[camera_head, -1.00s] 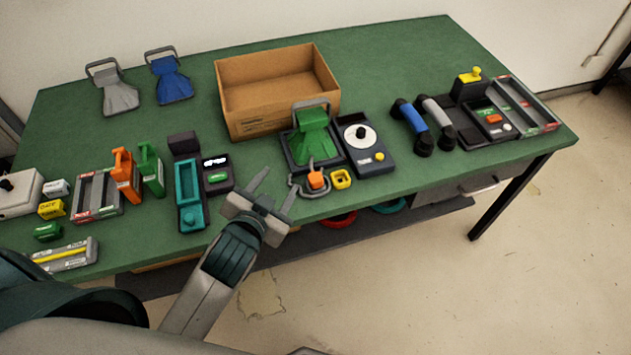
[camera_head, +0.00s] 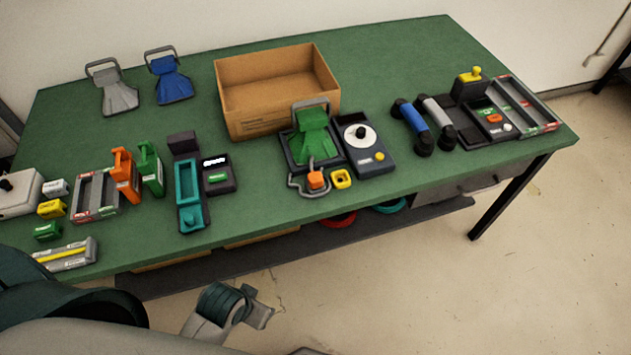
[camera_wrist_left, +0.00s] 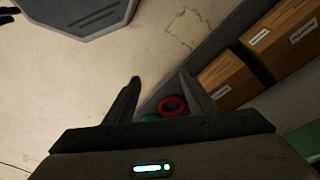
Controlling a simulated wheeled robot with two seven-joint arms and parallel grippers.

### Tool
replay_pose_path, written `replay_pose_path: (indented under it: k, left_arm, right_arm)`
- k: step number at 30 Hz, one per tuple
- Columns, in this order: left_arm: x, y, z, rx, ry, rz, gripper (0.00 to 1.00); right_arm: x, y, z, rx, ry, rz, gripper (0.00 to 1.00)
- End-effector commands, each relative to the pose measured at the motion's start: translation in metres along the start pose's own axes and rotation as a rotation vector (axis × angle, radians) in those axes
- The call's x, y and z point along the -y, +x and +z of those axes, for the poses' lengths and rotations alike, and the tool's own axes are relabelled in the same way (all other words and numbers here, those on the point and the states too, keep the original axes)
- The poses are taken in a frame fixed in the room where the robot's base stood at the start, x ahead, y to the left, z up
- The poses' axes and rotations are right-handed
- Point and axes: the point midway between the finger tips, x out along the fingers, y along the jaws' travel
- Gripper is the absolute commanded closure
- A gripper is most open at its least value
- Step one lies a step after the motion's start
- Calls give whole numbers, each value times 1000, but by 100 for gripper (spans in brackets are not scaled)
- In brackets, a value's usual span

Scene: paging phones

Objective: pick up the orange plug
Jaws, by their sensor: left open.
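The orange plug (camera_head: 316,180) is a small orange block on a grey cord, near the front edge of the green table in the head view. It lies in front of the green handset on its dark base (camera_head: 292,155), just left of a yellow square socket (camera_head: 341,179). My left gripper (camera_head: 269,298) is low in front of the table, below its top and well apart from the plug. In the left wrist view its two fingers (camera_wrist_left: 160,92) are spread and empty, and the plug does not show there. My right gripper is not in view.
An open cardboard box (camera_head: 258,121) stands behind the handset. A teal device (camera_head: 189,185) and a dial unit (camera_head: 367,147) flank it. Under the table, the left wrist view shows cardboard boxes (camera_wrist_left: 228,80) and a red ring (camera_wrist_left: 172,105) on the shelf.

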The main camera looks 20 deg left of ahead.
Motion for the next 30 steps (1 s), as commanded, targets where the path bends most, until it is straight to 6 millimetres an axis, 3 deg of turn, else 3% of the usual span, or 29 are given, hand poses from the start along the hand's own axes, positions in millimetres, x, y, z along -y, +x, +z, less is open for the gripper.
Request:
replay_pose_path:
  k: [8, 14, 21, 30]
  left_arm:
    - [-4, 91, 29, 38, 6, 5, 50]
    - [-8, 170, 75, 72, 12, 9, 50]
    - [-12, 244, 148, 112, 22, 14, 50]
    - [-14, 294, 250, 159, 33, 18, 50]
  right_arm:
    - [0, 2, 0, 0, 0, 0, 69]
    - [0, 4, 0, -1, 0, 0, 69]
    - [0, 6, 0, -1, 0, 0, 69]
    - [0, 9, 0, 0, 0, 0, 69]
